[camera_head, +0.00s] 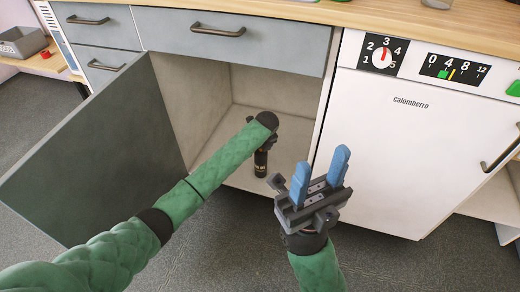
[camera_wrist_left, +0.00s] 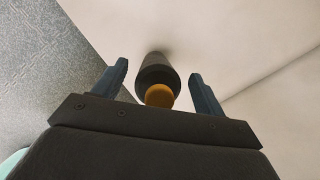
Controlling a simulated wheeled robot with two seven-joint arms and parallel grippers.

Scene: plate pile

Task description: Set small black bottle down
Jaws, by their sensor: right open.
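The small black bottle (camera_head: 260,163) stands upright inside the open cabinet, on the cabinet floor (camera_head: 285,168), near its front. In the left wrist view the bottle (camera_wrist_left: 155,72) shows its dark body and orange top. My left gripper (camera_wrist_left: 159,71) has its fingers apart on either side of the bottle, with a gap visible on both sides. In the head view my left wrist hides most of this gripper and the upper part of the bottle. My right gripper (camera_head: 321,166) is open and empty, outside the cabinet at the right.
The cabinet door (camera_head: 95,155) is swung open at the left of my left arm. A white dishwasher (camera_head: 395,145) stands right of the cabinet. Closed drawers (camera_head: 235,45) and a wooden worktop (camera_head: 300,10) are above. The cabinet floor around the bottle looks clear.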

